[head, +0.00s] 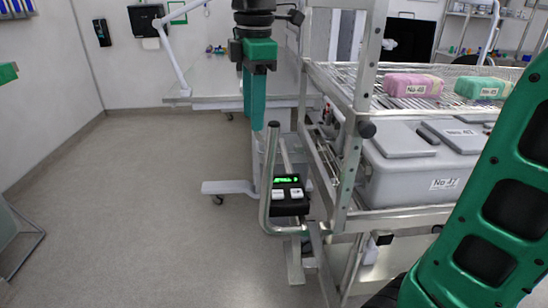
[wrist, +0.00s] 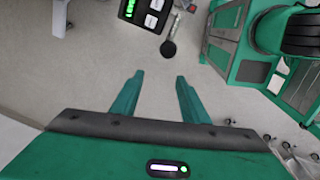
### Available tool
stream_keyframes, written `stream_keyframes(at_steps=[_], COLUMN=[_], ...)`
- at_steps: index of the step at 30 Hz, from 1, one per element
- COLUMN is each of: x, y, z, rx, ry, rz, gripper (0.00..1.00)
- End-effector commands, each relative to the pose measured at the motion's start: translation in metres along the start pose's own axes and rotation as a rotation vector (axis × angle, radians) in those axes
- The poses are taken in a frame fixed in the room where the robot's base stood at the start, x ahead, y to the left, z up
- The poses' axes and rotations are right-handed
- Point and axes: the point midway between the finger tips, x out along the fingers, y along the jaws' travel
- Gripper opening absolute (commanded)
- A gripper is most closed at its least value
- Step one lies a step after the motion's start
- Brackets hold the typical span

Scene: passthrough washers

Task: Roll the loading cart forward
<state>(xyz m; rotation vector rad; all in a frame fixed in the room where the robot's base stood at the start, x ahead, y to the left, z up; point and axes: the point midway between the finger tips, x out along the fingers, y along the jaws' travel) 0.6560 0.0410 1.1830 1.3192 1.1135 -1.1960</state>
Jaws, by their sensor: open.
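The loading cart (head: 352,150) is a metal-framed rack with wire shelves, at the right of the head view. A grey tubular handle (head: 265,195) stands at its near left side. A black control box (head: 290,195) with a green display is beside the handle, and it also shows at the top of the wrist view (wrist: 145,10). My gripper (head: 262,115) points down near the handle's upper end. In the wrist view its two green fingers (wrist: 159,77) are apart with only floor seen between them. I cannot tell whether a finger touches the handle.
The cart carries a pink pack (head: 412,85), a green pack (head: 482,88) and grey lidded bins (head: 425,175). A white table (head: 215,98) stands behind my gripper. The floor (head: 130,190) to the left is clear. A black-knobbed rod (wrist: 168,48) shows in the wrist view.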

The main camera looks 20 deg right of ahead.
Motion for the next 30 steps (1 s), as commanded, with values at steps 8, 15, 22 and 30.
stream_keyframes(at_steps=[8,15,22,30], x=[0.024,0.057,0.097,0.124], y=[-0.005,-0.008,-0.011,-0.013], z=[0.031,0.032,0.032,0.032], rx=[0.036,0.036,0.036,0.036], ry=[-0.019,-0.020,-0.020,-0.019], rz=[-0.070,-0.073,-0.073,-0.071], gripper=[0.41,0.41,0.41,0.41])
